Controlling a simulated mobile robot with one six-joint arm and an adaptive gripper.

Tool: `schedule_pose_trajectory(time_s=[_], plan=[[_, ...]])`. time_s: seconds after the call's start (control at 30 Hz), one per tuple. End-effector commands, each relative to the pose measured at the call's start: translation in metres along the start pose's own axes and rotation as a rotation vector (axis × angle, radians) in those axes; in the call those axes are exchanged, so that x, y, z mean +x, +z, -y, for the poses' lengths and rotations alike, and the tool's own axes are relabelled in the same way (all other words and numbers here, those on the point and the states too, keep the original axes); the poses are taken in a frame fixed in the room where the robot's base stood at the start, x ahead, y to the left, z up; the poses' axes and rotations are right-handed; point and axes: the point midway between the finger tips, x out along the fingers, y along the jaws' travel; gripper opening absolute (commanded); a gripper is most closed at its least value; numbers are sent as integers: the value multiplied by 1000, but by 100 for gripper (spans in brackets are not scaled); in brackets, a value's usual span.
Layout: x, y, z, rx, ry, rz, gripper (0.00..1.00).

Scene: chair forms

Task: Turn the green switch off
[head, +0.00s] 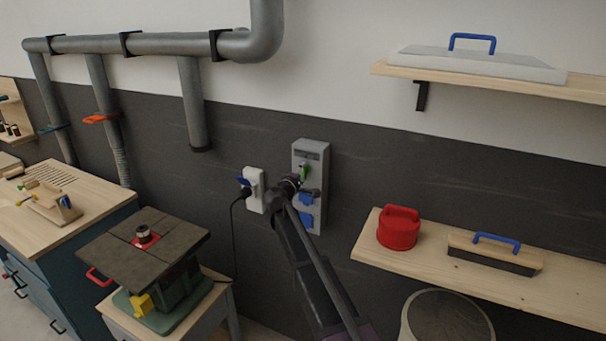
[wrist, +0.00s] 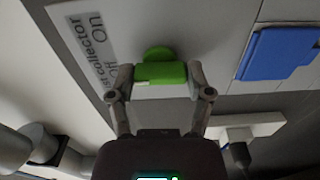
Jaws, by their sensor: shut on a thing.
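The green switch (wrist: 160,72) is on a grey wall box (head: 311,152) in the middle of the head view. In the wrist view it is a green knob with a flat grip, beside a label (wrist: 88,45) on which "On" can be read. My gripper (wrist: 160,80) is shut on the grip of the switch, one finger on each side. In the head view my gripper (head: 294,181) partly covers the box, and only a little of the green switch (head: 304,173) shows.
Blue socket covers (head: 306,218) sit below the switch on the same box. A white socket (head: 254,190) with a plugged cable is to the left. A shelf (head: 375,250) with a red container (head: 398,228) and a brush stands to the right. A machine table (head: 140,242) is at lower left.

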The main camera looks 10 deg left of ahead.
Motion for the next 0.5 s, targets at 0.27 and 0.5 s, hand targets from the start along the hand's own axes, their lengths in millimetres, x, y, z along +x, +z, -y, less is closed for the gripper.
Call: schedule_pose_trajectory(time_s=[0.27,0.5], plan=[[2,-1,-1,-50,4,0,18],[2,0,-1,-51,4,1,18]])
